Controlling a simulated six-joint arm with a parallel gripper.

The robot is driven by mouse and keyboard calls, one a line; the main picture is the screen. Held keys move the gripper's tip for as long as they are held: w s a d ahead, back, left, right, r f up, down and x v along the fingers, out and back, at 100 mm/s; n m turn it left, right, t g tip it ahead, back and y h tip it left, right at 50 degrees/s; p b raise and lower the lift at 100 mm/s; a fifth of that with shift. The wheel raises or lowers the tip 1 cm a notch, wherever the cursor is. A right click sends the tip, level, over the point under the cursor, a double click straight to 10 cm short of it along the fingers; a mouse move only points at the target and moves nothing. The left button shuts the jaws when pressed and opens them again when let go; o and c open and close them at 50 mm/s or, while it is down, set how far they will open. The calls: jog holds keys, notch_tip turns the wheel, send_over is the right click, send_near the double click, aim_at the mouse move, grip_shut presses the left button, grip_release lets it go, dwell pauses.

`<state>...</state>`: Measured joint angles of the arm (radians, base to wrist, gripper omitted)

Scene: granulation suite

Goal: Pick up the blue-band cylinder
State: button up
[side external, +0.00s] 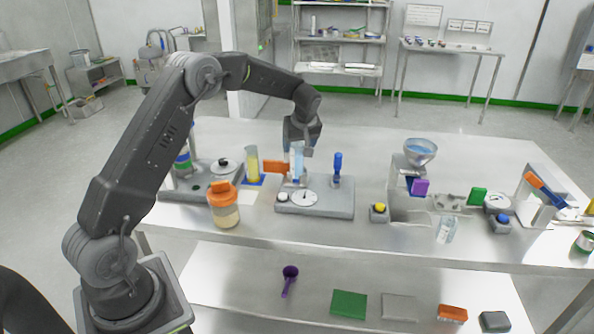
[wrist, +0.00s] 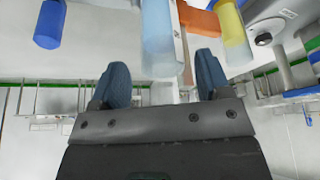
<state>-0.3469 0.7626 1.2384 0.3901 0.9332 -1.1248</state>
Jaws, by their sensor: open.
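A clear, pale blue graduated-looking cylinder (side external: 297,163) stands upright at the back of a grey base plate with a dial, in the side view. It best fits the blue-band cylinder, though no separate band shows clearly. My gripper (side external: 303,147) points down at its upper part. In the wrist view my gripper (wrist: 161,72) is open, with blue-grey fingers on either side of the pale blue cylinder (wrist: 158,35). Gaps show between cylinder and fingers in that view; depth is hard to judge.
An orange block (side external: 276,167) sits close left of the cylinder, beside a yellow cylinder (side external: 252,165). A dark blue cylinder (side external: 338,168) stands to the right on the grey base plate (side external: 325,208). An orange-lidded jar (side external: 223,208) stands front left.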

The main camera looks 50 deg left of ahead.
aim_at(297, 162)
jog(key=x, duration=0.3)
jog(key=shift+s+a+f, duration=0.1)
jog(key=shift+f, duration=0.1)
jog(key=shift+c, duration=0.4)
jog(key=c, duration=1.2)
grip_shut()
jog(key=shift+r, duration=0.15)
